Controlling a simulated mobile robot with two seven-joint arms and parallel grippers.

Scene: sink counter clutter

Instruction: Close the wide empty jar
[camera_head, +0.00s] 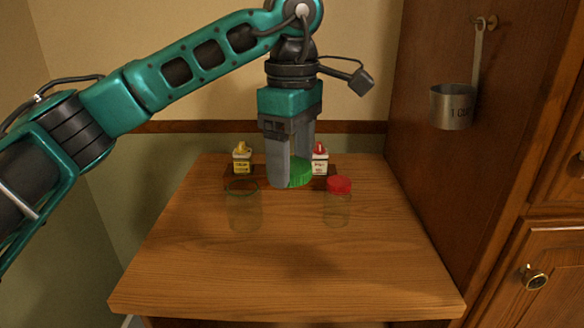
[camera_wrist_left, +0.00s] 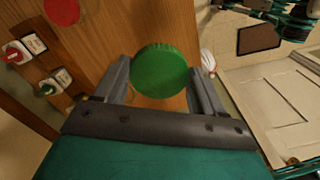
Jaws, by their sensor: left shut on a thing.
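A wide clear jar (camera_head: 244,210) stands upright and open on the left of the wooden counter; it looks empty. My left gripper (camera_head: 290,172) is shut on a green lid (camera_head: 299,173), held above the counter to the right of and behind the open jar. The green lid (camera_wrist_left: 160,70) shows between the fingers in the left wrist view. A narrower clear jar (camera_head: 338,208) with a red lid (camera_head: 339,185) on it stands to the right.
A low wooden rack (camera_head: 240,183) at the back holds a yellow-capped bottle (camera_head: 242,158) and a red-capped bottle (camera_head: 320,159). A measuring cup (camera_head: 453,106) hangs on the cabinet side at right. The front of the counter (camera_head: 290,270) is clear.

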